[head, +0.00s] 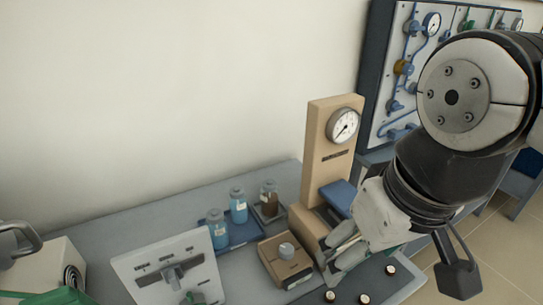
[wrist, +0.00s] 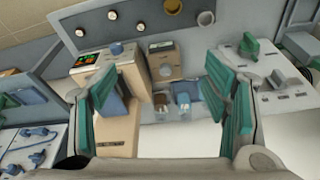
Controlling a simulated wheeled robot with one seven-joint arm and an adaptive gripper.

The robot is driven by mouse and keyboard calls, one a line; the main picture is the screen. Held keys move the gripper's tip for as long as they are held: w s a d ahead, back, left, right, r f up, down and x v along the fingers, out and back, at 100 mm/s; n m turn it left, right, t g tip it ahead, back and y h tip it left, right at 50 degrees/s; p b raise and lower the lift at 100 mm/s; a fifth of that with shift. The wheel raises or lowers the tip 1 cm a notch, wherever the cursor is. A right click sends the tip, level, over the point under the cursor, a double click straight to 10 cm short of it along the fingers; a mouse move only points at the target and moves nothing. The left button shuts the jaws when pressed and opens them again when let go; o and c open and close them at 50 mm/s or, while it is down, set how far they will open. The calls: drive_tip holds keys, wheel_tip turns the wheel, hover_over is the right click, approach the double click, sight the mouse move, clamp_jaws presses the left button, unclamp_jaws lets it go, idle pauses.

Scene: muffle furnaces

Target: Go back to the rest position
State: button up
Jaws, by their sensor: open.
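My gripper (head: 342,250) is at the right of the head view, over the front of the bench (head: 110,227) and beside the beige gauge column (head: 318,150). In the wrist view, its two green-padded fingers stand wide apart, with nothing held between the pads (wrist: 163,100). Beyond the gap the wrist view shows the beige knob box (wrist: 152,62) and bottles. My forearm hides part of the bench's right side in the head view.
Blue-liquid bottles (head: 238,207) and a brown bottle (head: 269,200) stand behind the knob box (head: 285,262). A grey lever panel (head: 170,270) is front left. A piped gauge panel (head: 400,75) stands behind my arm. The bench's back left is clear.

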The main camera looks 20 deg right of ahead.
wheel_tip(320, 180, up, 7)
drive_tip(key=t+p, duration=0.1)
drive_tip(key=p, duration=0.4)
